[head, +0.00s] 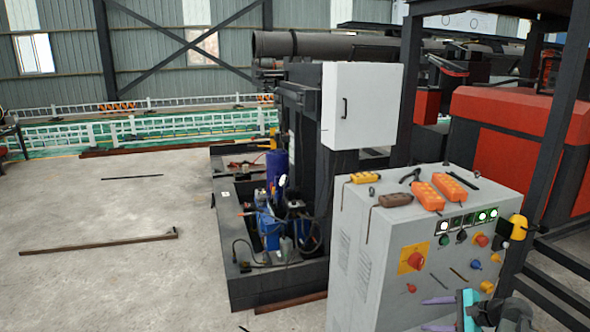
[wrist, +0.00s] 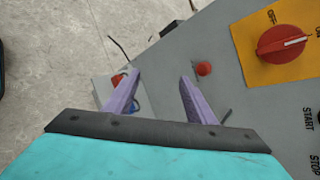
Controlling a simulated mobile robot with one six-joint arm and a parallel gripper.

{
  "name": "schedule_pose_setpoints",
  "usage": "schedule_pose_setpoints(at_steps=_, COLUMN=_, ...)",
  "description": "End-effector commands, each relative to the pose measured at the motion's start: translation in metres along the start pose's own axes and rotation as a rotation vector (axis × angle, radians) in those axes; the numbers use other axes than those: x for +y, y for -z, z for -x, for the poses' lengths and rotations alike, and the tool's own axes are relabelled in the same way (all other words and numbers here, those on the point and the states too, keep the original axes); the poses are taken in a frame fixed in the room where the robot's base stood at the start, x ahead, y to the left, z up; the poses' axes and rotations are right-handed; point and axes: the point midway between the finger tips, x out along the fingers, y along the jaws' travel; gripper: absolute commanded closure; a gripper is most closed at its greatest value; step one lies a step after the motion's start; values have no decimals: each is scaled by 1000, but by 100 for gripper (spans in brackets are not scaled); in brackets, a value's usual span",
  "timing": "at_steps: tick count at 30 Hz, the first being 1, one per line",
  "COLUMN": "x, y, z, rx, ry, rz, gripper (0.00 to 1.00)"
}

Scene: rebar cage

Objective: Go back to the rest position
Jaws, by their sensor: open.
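My gripper (head: 430,315) is at the lower right of the head view, in front of the lower face of the grey control cabinet (head: 370,290). It has purple fingers and a teal body. In the wrist view my gripper (wrist: 160,79) has its two fingers spread apart, with nothing held between them. The cabinet's grey panel (wrist: 185,50) shows beyond the fingertips, with a small red button (wrist: 203,68) just right of the right fingertip. I cannot tell whether the fingers touch the cabinet. No rest position is marked in either view.
The cabinet carries a red rotary switch (head: 415,260) on a yellow plate. Orange remotes (head: 427,196) lie on its top. A dark steel post (head: 556,120) stands close at the right. A black pump tray (head: 270,285) is left of the cabinet. Concrete floor (head: 110,285) at left is mostly clear.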

Motion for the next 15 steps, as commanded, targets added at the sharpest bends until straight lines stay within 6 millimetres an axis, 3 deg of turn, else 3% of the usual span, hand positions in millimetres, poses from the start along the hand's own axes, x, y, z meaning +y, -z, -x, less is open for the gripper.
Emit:
schedule_pose_setpoints(at_steps=1, x=11, y=-10, z=-17, rx=6, ry=-41, rz=45, gripper=50)
schedule_pose_setpoints(at_steps=6, x=44, y=-30, z=-62, rx=31, ry=-169, rz=203, gripper=50)
schedule_pose_setpoints(at_steps=15, x=105, y=-64, z=-124, rx=55, ry=-394, rz=507, gripper=50)
